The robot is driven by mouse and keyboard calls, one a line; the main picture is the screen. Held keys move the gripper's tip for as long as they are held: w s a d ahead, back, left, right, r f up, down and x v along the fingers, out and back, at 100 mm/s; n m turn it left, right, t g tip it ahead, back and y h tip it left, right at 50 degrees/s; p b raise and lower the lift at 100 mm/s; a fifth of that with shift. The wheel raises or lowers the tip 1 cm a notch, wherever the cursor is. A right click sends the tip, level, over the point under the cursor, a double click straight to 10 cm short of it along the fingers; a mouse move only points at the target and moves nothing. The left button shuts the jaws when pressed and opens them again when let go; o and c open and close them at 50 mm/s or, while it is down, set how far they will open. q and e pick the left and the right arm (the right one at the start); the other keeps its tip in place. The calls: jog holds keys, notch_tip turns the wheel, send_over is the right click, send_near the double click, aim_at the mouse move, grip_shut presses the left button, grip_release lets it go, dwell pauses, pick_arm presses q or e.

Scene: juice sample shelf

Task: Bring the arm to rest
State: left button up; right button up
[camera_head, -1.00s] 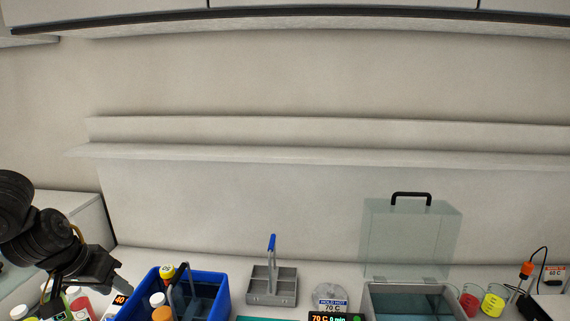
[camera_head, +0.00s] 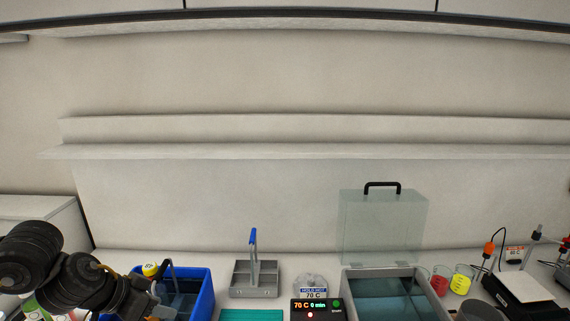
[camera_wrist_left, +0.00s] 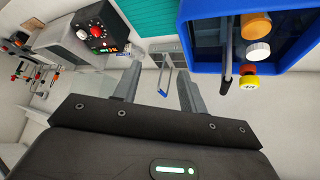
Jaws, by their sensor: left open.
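My left arm comes in at the lower left of the head view, and its gripper end (camera_head: 128,306) is low beside the blue bin, with the fingertips hard to make out. In the left wrist view the left gripper (camera_wrist_left: 158,86) has its two fingers apart and nothing between them. The blue-handled grey caddy (camera_wrist_left: 164,62) shows beyond the fingers. My right gripper is not seen.
The blue bin (camera_head: 208,296) holds capped bottles. The grey caddy (camera_head: 254,281) stands right of it. Beakers (camera_head: 460,282) are at right. The wall shelf (camera_head: 320,151) is empty.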

pick_arm(q)
jog(key=s+d+f+m+t+h, duration=0.1)
jog(key=d+f+t+h, duration=0.1)
jog(key=d, duration=0.7)
jog(key=s+d+f+m+t+h, duration=0.2)
jog(key=d+f, duration=0.1)
jog(key=d, duration=0.7)
jog(key=s+a+f+n+g+y, duration=0.35)
jog(key=s+a+f, duration=0.45)
jog(key=s+f, duration=0.3)
jog(key=s+a+f+n+g+y, duration=0.4)
jog(key=s+a+f, duration=0.4)
jog(key=s, duration=0.4)
jog(key=s+a+f+b+x, duration=0.1)
jog(key=s+b+x, duration=0.25)
jog(key=x, duration=1.15)
jog(key=s+a+f+b+x, duration=0.1)
jog(key=s+b+x, duration=0.25)
jog(key=x, duration=1.25)
jog(key=s+a+f+b, duration=0.1)
jog(key=s+f+b, duration=0.2)
jog(key=s+f, duration=0.5)
jog(key=s+a+f+g+b, duration=0.1)
jog(key=s+f+b, duration=0.3)
jog(key=s+f, duration=0.4)
notch_tip(320, 180, down, 8)
jog(key=shift+s+a+r+m+y, duration=0.25)
jog(key=shift+s+a+m+y, duration=0.15)
jog(key=shift+m+y, duration=0.05)
